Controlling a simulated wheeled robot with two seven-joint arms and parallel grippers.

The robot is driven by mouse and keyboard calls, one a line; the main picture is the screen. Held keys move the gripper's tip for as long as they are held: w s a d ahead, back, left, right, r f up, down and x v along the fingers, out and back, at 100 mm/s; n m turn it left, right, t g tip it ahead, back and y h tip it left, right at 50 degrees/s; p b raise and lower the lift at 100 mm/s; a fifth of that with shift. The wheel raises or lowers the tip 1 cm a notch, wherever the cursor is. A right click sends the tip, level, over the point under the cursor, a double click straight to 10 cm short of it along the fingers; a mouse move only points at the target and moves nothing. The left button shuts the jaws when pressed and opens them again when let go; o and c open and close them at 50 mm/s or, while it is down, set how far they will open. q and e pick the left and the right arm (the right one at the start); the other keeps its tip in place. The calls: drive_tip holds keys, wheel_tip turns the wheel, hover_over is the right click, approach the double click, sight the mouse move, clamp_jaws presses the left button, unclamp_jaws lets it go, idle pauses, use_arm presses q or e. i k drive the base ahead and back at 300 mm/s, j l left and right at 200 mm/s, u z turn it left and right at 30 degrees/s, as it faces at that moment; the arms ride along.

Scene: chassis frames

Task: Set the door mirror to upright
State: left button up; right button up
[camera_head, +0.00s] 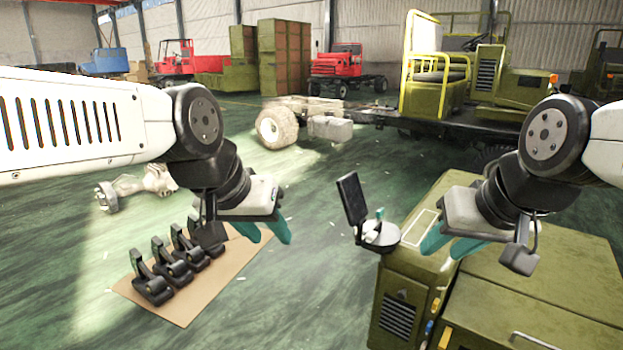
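The door mirror (352,198) is a dark rectangular panel on a round grey base (377,238) with a small teal and white part on it. It leans slightly to the left and sits beside the left edge of the olive green cabinet-like body (412,278). My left gripper (268,232) has teal fingers spread apart, and it hangs left of the mirror, empty. My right gripper (445,240) has teal fingers apart, and it is over the top of the green body, right of the mirror base. Neither gripper touches the mirror.
A cardboard sheet (215,285) with several black pedal-like parts (172,262) lies on the green floor at left. A truck chassis (345,120) with a yellow-railed cab (440,75) stands behind. Open floor (300,300) lies between the cardboard and the green body.

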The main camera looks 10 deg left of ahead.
sight(349, 188)
drive_tip(key=i+j+u, duration=0.1)
drive_tip(key=i+j, duration=0.15)
drive_tip(key=i, duration=0.2)
drive_tip(key=i+j, duration=0.25)
drive_tip(key=i, duration=0.25)
drive_tip(key=j+u, duration=0.05)
